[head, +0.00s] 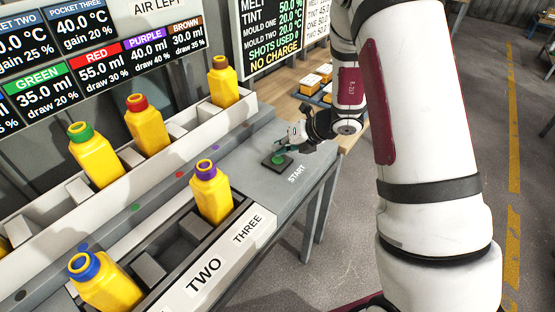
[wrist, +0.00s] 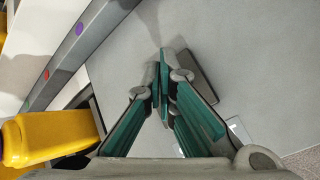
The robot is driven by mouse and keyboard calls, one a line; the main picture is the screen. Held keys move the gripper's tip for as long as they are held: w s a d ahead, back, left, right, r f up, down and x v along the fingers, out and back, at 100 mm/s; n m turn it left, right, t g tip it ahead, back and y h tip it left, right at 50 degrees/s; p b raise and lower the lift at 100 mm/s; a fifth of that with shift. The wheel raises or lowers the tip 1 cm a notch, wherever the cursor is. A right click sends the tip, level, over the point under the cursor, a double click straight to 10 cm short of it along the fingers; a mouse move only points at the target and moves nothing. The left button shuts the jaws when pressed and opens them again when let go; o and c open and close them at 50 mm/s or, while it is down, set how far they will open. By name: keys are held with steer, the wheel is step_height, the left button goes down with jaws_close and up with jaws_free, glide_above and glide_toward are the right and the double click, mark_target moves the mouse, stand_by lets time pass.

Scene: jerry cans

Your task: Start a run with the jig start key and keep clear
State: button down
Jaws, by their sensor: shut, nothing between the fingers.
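In the wrist view the dark pad (wrist: 202,75) lies partly hidden behind my fingers. My gripper (head: 285,151) is closed and empty, its tips over or at the key. In the wrist view its green-lined fingers (wrist: 164,58) meet at the tips. I cannot tell whether the tips touch or press the key.
The jig's pockets marked TWO (head: 204,275) and THREE (head: 249,229) stand left of the key. A purple-capped can (head: 211,195) and a blue-capped can (head: 105,285) stand in the jig. Green-, red- and brown-capped cans stand in the rear rack. A screen reads SHOTS USED 0, NO CHARGE (head: 276,56).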

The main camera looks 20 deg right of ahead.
mark_target(280, 158)
steer(key=shift+f, duration=0.15)
steer(key=shift+f+b, duration=0.25)
steer(key=shift+b, duration=0.05)
steer(key=shift+f+b, duration=0.3)
steer(key=shift+f, duration=0.05)
stand_by(0.5)
steer(key=shift+r, duration=0.1)
steer(key=shift+r+p, duration=0.5)
steer(key=shift+r, duration=0.15)
steer(key=shift+r+p, duration=1.6)
steer(key=shift+r, duration=0.9)
